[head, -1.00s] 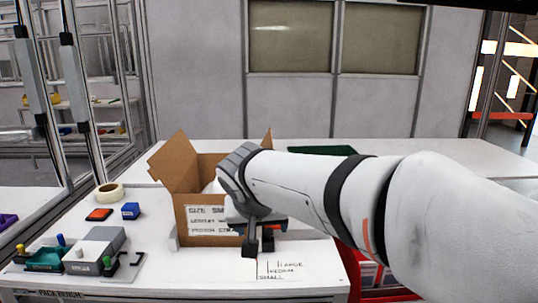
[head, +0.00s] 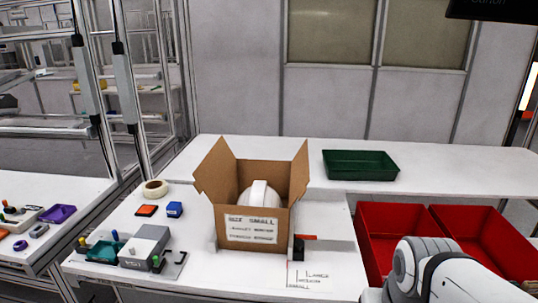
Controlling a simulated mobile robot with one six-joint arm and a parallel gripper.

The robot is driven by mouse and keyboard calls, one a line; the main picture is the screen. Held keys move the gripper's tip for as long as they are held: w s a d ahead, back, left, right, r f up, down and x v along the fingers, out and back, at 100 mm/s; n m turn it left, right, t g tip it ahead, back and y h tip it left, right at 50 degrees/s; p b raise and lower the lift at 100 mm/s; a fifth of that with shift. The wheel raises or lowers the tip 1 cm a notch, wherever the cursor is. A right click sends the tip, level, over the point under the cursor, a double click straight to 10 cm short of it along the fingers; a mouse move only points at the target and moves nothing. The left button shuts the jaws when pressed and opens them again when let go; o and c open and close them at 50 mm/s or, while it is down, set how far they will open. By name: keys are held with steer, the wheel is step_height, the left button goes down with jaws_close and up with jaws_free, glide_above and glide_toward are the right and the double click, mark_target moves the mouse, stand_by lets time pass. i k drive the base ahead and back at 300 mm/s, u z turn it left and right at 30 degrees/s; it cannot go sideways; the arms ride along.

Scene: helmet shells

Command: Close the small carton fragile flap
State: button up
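The left flap (head: 214,167) stands up and leans outward, and the right flap (head: 299,172) stands up steeply. No "fragile" marking is readable on either flap. A white helmet shell (head: 261,196) sits inside the carton, its lower part hidden by the front wall. My arm shows at the lower right, apart from the carton, in front of the red bins. My gripper's fingers do not show.
Red bins (head: 378,207) stand to the right and a green tray (head: 361,163) lies behind. A tape roll (head: 155,188), an orange pad, a blue block (head: 174,209) and a grey fixture (head: 146,245) are left of the carton. A black-and-red piece (head: 298,247) sits near its front right corner.

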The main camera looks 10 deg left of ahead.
mark_target(210, 175)
steer(key=k, duration=1.15)
steer(key=u, duration=0.5)
steer(key=i, duration=1.8)
steer(key=z, duration=0.3)
